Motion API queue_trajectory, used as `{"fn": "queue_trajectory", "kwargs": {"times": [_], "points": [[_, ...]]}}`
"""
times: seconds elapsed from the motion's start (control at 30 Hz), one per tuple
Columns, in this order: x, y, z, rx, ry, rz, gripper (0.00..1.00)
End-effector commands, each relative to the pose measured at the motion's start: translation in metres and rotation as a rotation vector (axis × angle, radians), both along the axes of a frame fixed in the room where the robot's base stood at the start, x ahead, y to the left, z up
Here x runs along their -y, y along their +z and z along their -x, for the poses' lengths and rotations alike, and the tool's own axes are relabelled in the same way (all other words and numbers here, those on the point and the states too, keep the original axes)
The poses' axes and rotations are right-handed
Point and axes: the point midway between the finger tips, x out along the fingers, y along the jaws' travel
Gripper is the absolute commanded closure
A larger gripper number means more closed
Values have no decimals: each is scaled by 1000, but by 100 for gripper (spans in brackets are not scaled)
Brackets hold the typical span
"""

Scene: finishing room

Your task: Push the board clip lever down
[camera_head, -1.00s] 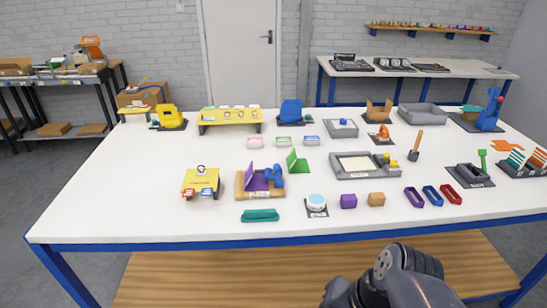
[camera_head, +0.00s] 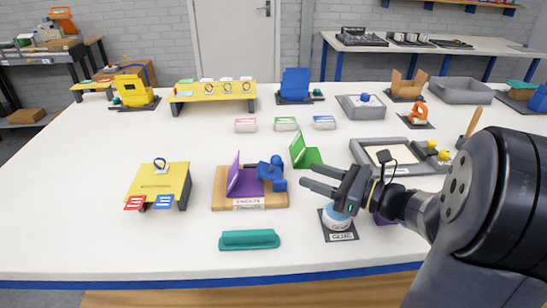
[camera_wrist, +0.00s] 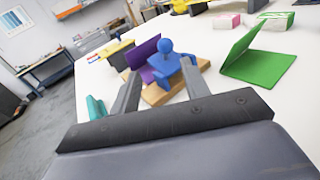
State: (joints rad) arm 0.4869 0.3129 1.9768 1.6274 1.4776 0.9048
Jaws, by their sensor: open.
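A blue clip with a ball-topped lever (camera_head: 276,161) stands on a wooden board (camera_head: 235,203), beside an upright purple plate (camera_head: 240,180). In the head view its ball knob is raised above the board. My gripper (camera_head: 308,176) is open and empty, to the right of the blue clip and apart from it, with its fingers pointing left towards it. In the wrist view the blue lever (camera_wrist: 166,47), the purple plate (camera_wrist: 142,52) and the board (camera_wrist: 158,97) show ahead, between and beyond my two fingers (camera_wrist: 160,88).
A green folded plate (camera_head: 305,155) stands just behind my fingers. A round white-and-blue glue pot (camera_head: 336,222) is below my gripper. A teal bar (camera_head: 250,239) lies in front of the board, and a yellow stand (camera_head: 160,181) is to its left. The table's front left is clear.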

Motion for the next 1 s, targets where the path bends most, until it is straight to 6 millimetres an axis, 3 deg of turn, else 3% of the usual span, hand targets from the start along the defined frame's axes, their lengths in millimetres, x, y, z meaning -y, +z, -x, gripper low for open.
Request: {"fn": "queue_trajectory", "kwargs": {"times": [0.23, 0.7, 1.0], "points": [[-2, -1, -8, -7, -15, -29, 56], [-62, -1, -49, -5, -10, -27, 56], [-83, -1, -64, -5, -14, -26, 56]]}}
